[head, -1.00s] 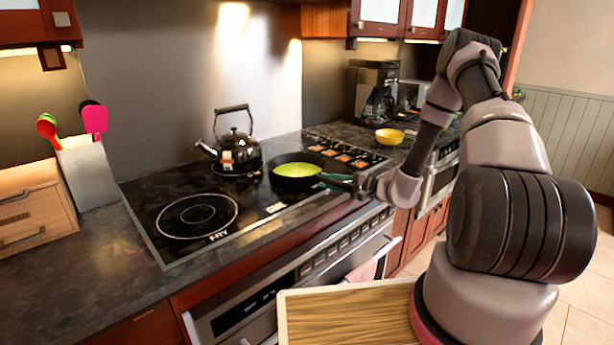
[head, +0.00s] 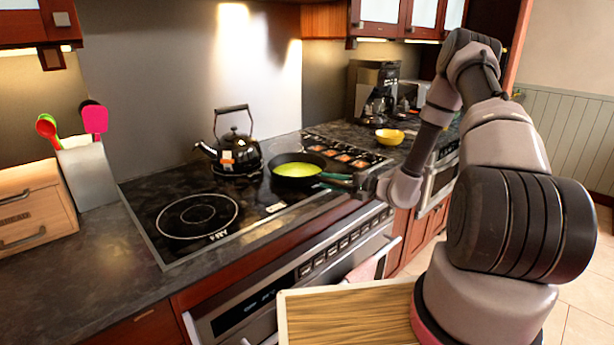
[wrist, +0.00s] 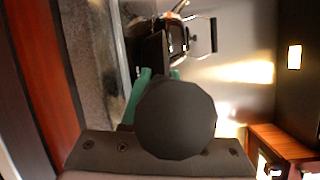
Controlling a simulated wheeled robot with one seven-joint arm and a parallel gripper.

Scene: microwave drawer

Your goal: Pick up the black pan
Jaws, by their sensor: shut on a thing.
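The black pan (head: 273,172) with a yellow-green inside is at the right part of the cooktop in the head view, beside the kettle. My gripper (head: 334,180) is at the pan's right side, with its green fingers shut on the pan where the handle is. The fingers cover most of the handle. The pan seems to be at or just above the cooktop; the gap is too small to tell. In the wrist view the green fingers (wrist: 157,78) show behind a dark round shape, and a dark piece that seems to be the pan lies beyond them.
A black kettle (head: 235,150) stands just left of the pan. The cooktop's left burner (head: 197,216) is bare. A yellow bowl (head: 389,136) and a coffee maker (head: 373,90) stand on the back right counter. A utensil holder (head: 88,172) is at the left.

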